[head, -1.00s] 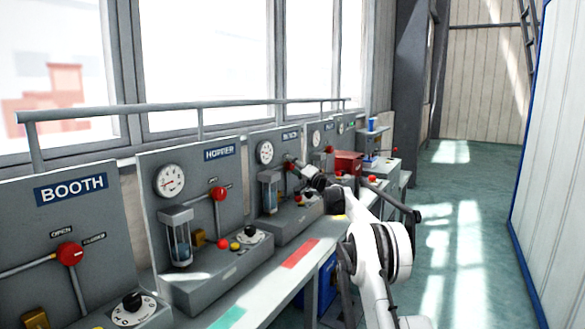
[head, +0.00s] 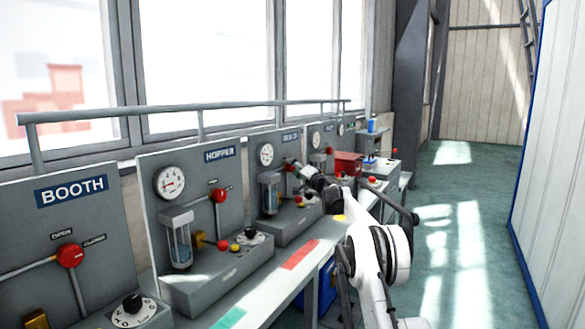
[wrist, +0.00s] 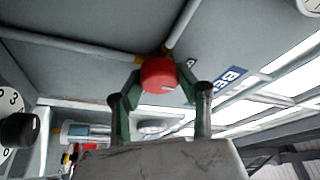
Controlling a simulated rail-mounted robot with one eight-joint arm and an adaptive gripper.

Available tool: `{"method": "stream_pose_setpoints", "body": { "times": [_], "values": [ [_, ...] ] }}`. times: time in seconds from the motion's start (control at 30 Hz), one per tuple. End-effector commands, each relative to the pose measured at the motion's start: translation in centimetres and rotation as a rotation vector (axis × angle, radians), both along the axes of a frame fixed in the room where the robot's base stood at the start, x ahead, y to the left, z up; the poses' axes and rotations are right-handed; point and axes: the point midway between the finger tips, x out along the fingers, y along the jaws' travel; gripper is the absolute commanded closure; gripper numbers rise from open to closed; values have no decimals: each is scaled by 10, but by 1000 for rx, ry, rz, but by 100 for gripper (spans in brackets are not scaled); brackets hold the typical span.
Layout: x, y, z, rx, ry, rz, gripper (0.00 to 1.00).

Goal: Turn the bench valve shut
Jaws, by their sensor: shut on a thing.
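The bench valve's red knob (wrist: 158,75) shows at the upper middle of the wrist view, with grey pipes running to it. My gripper (wrist: 160,85) has its two green-edged fingers shut around the knob, one on each side. Part of a blue sign (wrist: 230,78) beginning "BE" is beside the right finger. In the head view my gripper (head: 300,167) is at the third panel (head: 287,147) from the left, in front of its valve. There the gripper hides the valve, so I cannot tell how far it is turned.
The hopper panel (head: 195,158) and the booth panel (head: 40,215) with its own red valve (head: 69,255) stand nearer. More panels and a red box (head: 347,163) are beyond. A grey rail (head: 200,105) runs above the panels. The aisle floor (head: 450,220) at right is clear.

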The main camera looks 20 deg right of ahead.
Motion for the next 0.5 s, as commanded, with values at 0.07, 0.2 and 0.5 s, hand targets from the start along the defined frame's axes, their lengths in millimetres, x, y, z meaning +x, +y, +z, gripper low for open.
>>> {"method": "stream_pose_setpoints", "body": {
  "times": [0.07, 0.2, 0.5],
  "values": [
    [0, 0, 2, 30, 21, 0, 93],
    [0, 0, 1, 66, 45, 0, 93],
    [0, 0, 0, 70, 46, -1, 64]
  ]
}}
